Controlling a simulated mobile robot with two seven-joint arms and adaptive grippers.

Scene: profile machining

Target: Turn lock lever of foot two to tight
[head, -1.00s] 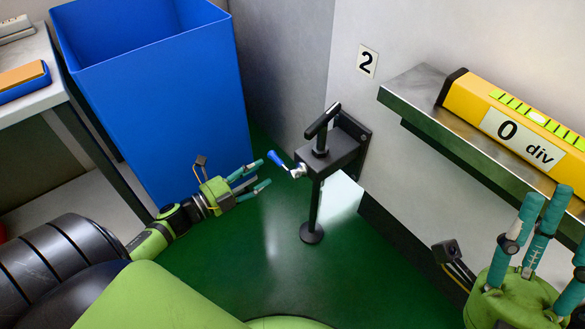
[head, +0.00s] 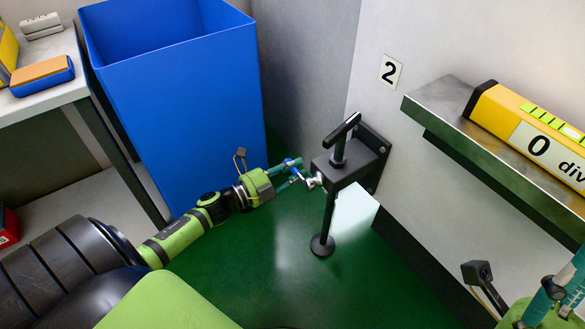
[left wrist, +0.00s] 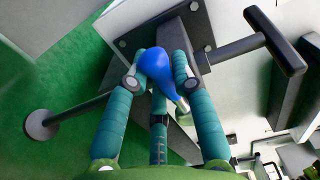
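Foot two is a black clamp block (head: 350,165) on the wall below the "2" sign (head: 390,70). It has a T-handle (head: 342,132) on top and a vertical rod ending in a round pad (head: 322,246) near the green floor. Its lock lever, with a blue grip (left wrist: 158,68) and silver hub (head: 314,181), sticks out from the block's left side. My left gripper (head: 297,171) is at the lever. In the left wrist view its fingers (left wrist: 158,75) close in on both sides of the blue grip and appear to touch it. My right gripper (head: 562,292) is partly cut off at bottom right.
A tall blue bin (head: 185,100) stands left of and behind my left gripper. A metal shelf (head: 480,135) with a yellow level reading "0 div" (head: 535,140) juts out at right. A workbench (head: 60,95) is at far left. The floor around the pad is clear.

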